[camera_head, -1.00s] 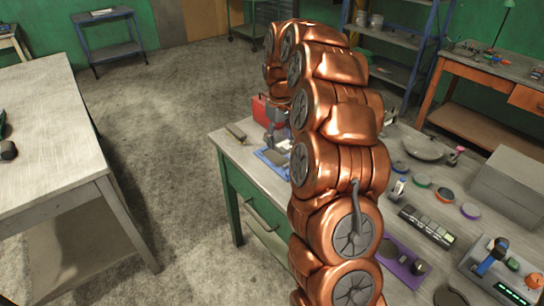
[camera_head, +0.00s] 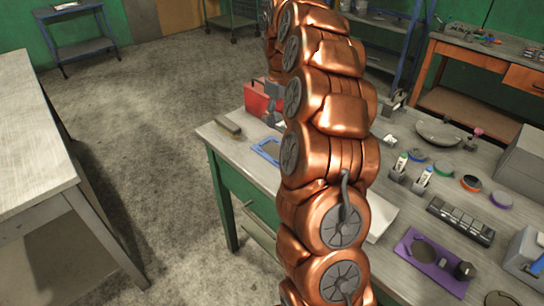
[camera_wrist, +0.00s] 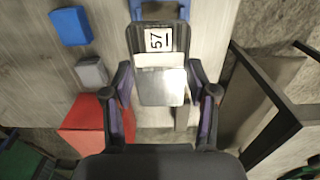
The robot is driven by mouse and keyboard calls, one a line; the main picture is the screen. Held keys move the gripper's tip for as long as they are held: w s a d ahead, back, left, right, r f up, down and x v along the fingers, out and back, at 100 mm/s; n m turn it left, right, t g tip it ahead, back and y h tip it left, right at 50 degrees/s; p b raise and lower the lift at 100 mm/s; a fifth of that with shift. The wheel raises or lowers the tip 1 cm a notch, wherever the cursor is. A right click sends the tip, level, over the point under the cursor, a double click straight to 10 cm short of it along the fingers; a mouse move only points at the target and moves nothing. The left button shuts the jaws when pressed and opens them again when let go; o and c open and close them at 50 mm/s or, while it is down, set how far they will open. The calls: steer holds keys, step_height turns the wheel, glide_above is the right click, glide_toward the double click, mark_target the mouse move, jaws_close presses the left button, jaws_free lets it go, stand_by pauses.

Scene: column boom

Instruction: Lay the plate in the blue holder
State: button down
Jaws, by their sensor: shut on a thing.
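In the wrist view my gripper (camera_wrist: 160,76) is shut on the plate (camera_wrist: 162,92), a flat piece with a shiny pale face between the two fingers. A dark part with a white label reading "57" (camera_wrist: 158,40) lies at its far end; I cannot tell whether it belongs to the plate. The blue holder (camera_wrist: 164,18) shows partly at the top edge, just beyond that dark part. In the head view the blue holder (camera_head: 266,151) is a flat frame on the workbench. My arm hides most of my gripper and the plate there.
A red box (camera_head: 262,98) stands behind the holder; it also shows in the wrist view (camera_wrist: 95,122). A dark block (camera_head: 228,127) lies near the bench's left edge. A purple tray (camera_head: 430,262), a dish (camera_head: 440,133) and several small items lie right of my arm.

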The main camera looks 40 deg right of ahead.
mark_target(277, 152)
steer(key=shift+w+f, duration=0.3)
steer(key=shift+f, duration=0.35)
steer(key=shift+a+f+p, duration=0.1)
steer(key=shift+f+p, duration=0.75)
steer(key=shift+f, duration=3.85)
steer(key=shift+f, duration=0.2)
steer(key=shift+c, duration=1.6)
jaws_free()
steer(key=shift+r, duration=0.1)
